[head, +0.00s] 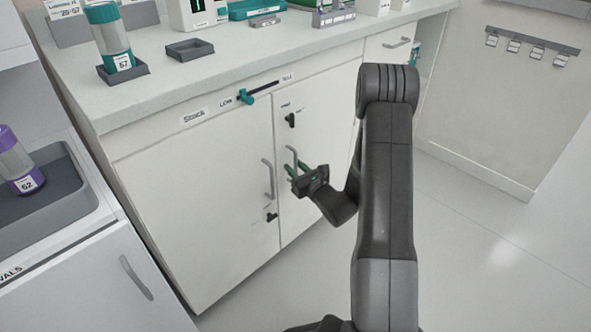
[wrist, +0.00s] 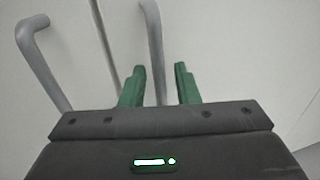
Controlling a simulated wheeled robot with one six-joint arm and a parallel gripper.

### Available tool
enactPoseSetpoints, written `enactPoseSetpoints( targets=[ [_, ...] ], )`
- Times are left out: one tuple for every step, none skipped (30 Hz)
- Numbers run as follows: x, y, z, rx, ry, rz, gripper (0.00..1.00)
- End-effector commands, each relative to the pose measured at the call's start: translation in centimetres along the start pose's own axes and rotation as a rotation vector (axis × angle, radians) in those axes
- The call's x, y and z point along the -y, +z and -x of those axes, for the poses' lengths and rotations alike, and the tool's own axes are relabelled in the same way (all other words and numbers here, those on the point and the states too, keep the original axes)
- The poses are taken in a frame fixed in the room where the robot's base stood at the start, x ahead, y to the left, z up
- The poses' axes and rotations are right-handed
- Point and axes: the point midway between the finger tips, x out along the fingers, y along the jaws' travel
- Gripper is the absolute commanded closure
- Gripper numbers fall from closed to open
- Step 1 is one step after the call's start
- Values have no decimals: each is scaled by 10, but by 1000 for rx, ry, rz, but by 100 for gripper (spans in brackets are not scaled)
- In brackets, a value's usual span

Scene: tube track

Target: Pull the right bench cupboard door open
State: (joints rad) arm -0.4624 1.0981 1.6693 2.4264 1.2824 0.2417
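The right bench cupboard door (head: 325,125) is white and looks shut, flush with the bench front. Its grey upright bar handle (head: 291,156) is near the door's left edge. My gripper (head: 297,168) is at this handle, its green fingers apart. In the wrist view the right door's handle (wrist: 153,40) runs down between the two fingers of my gripper (wrist: 160,67), nearer the left finger. A gap shows on the right side, so the fingers are open around the bar. The handle's lower end is hidden behind my gripper.
The left cupboard door (head: 195,200) has its own handle (head: 268,180), which also shows in the wrist view (wrist: 42,65). A black latch (head: 291,120) is on the right door above its handle. A green slider (head: 246,97) sits under the worktop. The floor (head: 470,265) at right is clear.

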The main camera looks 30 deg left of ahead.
Motion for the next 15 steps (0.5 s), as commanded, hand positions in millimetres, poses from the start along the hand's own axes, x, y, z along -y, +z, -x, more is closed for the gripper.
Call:
enactPoseSetpoints(
  targets=[
    [0, 0, -2, 1, 0, 0, 72],
    [0, 0, -2, 1, 0, 0, 72],
    [0, 0, -3, 0, 0, 0, 72],
    [0, 0, -3, 0, 0, -1, 72],
    [0, 0, -3, 0, 0, -1, 72],
    [0, 0, -3, 0, 0, -1, 72],
    [0, 0, -3, 0, 0, -1, 72],
    [0, 0, -3, 0, 0, -1, 72],
    [0, 0, -2, 0, 0, -1, 72],
    [0, 0, -2, 0, 0, -1, 78],
    [0, 0, -2, 0, 0, 0, 83],
    [0, 0, -2, 0, 0, 0, 91],
    [0, 0, -2, 0, 0, 0, 97],
    [0, 0, -2, 0, 0, 0, 100],
    [0, 0, -2, 0, 0, 0, 100]
  ],
)
